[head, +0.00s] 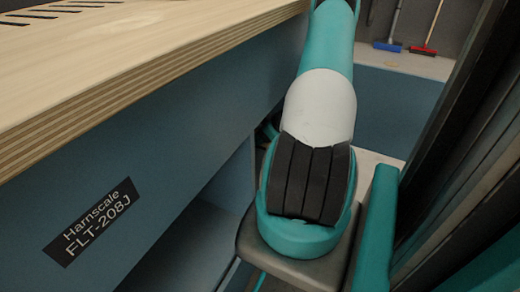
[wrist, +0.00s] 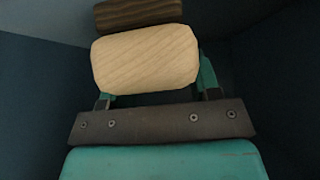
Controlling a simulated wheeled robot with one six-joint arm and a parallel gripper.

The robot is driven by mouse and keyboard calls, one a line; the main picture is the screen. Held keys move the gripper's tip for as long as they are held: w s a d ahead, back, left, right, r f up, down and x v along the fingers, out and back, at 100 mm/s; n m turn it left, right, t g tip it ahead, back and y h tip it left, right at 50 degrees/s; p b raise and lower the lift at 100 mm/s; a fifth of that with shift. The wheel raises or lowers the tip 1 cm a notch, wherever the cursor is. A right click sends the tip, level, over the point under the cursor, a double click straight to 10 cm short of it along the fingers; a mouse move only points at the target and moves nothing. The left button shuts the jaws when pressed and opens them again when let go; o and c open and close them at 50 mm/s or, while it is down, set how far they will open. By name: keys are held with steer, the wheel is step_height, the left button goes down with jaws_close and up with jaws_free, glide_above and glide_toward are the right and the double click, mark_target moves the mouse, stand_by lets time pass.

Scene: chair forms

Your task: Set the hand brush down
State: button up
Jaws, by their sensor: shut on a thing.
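My gripper (wrist: 155,80) shows in the wrist view, with a teal finger on each side of a pale wooden piece. I take this piece to be the hand brush (wrist: 145,60), and the gripper is shut on it. A dark brown, grained piece (wrist: 140,13) shows just beyond the pale wood. I cannot tell whether it is part of the brush. The surface beneath the brush is too dark to make out. In the head view my arm hides the gripper and the brush.
A bench with a pale plywood top (head: 130,60) and a blue-grey front stands at the left. Its label (head: 93,222) reads "Harnscale FLT-208J". An open recess (head: 190,250) lies low beside my arm. A blue broom (head: 388,46) and a red broom (head: 423,50) stand at the back right.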

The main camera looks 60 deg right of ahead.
mark_target(260, 147)
step_height(260, 147, down, 5)
steer(key=b, duration=0.2)
steer(key=shift+f+b, duration=0.2)
steer(key=shift+b, duration=0.1)
steer(key=shift+w, duration=0.2)
steer(key=shift+f, duration=0.15)
steer(key=o, duration=1.1)
